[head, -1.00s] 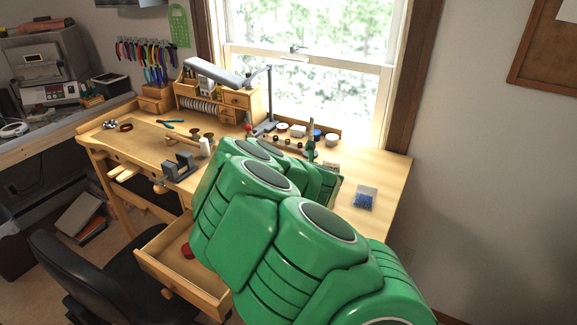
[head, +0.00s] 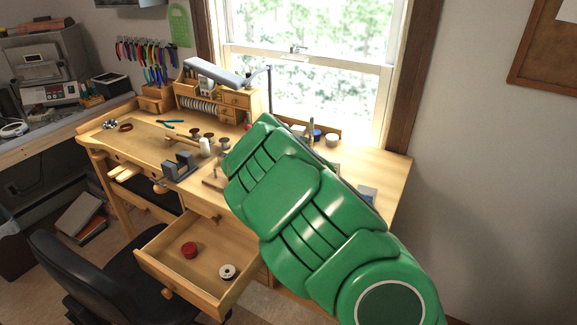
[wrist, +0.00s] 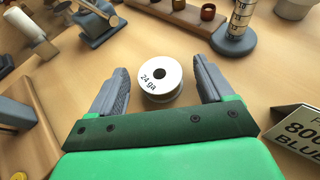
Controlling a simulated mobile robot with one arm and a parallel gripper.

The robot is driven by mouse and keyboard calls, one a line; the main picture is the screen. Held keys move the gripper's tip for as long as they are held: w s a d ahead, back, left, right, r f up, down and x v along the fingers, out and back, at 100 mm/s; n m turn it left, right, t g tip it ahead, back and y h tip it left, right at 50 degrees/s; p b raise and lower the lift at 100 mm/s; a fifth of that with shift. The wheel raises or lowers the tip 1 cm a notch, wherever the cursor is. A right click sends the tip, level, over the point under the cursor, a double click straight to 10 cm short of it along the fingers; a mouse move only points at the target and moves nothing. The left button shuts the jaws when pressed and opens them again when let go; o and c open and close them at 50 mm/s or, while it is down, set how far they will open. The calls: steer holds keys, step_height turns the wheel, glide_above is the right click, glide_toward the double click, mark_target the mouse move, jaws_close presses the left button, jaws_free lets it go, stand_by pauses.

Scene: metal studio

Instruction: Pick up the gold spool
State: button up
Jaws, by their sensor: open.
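A spool (wrist: 163,92) with a pale silvery-white face marked "24 ga" and a dark centre hole stands on the wooden bench in the wrist view. Its wire colour is hard to tell from above. My gripper (wrist: 160,66) is open, with one grey finger on each side of the spool and visible gaps to both. In the head view my green arm hides the gripper and this spool. No clearly gold spool shows in the head view.
A small grey vise (wrist: 97,22), a wooden rack with amber cups (wrist: 207,12), a stepped metal post (wrist: 240,25) and a label card (wrist: 298,128) surround the spool. The open drawer (head: 190,230) holds a red spool (head: 190,250) and a pale spool (head: 228,271).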

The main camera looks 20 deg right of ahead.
steer(key=c, duration=1.1)
steer(key=shift+r, duration=0.1)
steer(key=shift+r, duration=0.45)
steer(key=shift+s+a+r, duration=0.25)
steer(key=shift+s+r, duration=1.6)
steer(key=shift+s, duration=0.2)
steer(key=shift+s+a+r, duration=0.2)
steer(key=shift+s+r, duration=1.7)
steer(key=shift+s, duration=0.1)
steer(key=shift+s+a+r, duration=0.25)
steer(key=shift+s+r, duration=1.6)
steer(key=shift+s, duration=0.2)
steer(key=shift+s, duration=0.1)
steer(key=shift+v, duration=0.75)
